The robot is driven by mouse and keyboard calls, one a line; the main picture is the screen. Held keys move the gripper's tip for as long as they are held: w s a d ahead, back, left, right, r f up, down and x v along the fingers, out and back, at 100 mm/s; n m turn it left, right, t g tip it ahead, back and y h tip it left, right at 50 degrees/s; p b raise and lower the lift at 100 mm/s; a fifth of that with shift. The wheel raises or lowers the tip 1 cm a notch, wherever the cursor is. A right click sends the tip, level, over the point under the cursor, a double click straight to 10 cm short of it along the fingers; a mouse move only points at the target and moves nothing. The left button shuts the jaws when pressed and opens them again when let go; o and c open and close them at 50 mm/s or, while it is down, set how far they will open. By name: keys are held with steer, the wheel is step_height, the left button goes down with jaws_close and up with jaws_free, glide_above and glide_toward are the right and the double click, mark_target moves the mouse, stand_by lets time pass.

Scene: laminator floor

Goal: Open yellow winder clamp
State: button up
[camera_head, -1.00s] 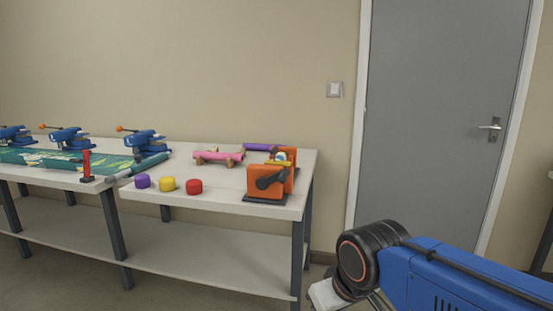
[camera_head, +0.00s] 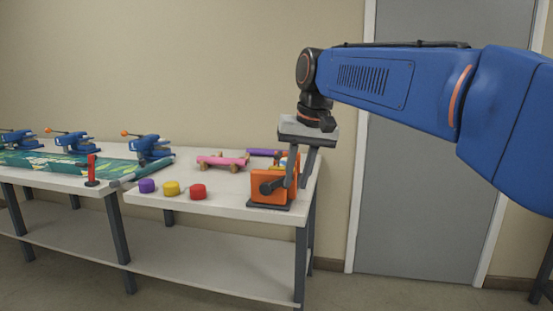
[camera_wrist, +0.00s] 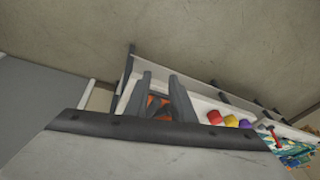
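The winder (camera_head: 269,190) is an orange block with a black crank, on a dark base at the right end of the bench. A small yellow part, seemingly the clamp, shows at its top and is mostly hidden behind my gripper in the head view. My gripper (camera_head: 298,181) points down in front of the winder's right side, its fingers apart and nothing seen between them. Whether it touches the winder I cannot tell. In the wrist view my gripper (camera_wrist: 160,78) has spread fingers, with part of the orange winder (camera_wrist: 153,106) showing between them.
Purple (camera_head: 147,186), yellow (camera_head: 171,188) and red (camera_head: 198,191) pucks stand along the bench (camera_head: 232,208) front edge. A pink roll (camera_head: 222,161) lies on wooden supports, with a purple roll (camera_head: 262,152) behind. Several blue presses and a red upright handle (camera_head: 92,171) are further left.

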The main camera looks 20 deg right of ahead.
steer(key=w+d+r+m, duration=0.2)
steer(key=w+d+r, duration=0.1)
steer(key=w+r, duration=0.75)
steer(key=m+g+y, duration=0.1)
steer(key=m+g, duration=0.1)
glide_toward(277, 155)
steer(key=f, duration=0.3)
steer(key=w+a+f, duration=0.1)
steer(key=f, duration=0.6)
steer(key=shift+w+a+f, duration=0.15)
steer(key=shift+a+f, duration=0.15)
jaws_close()
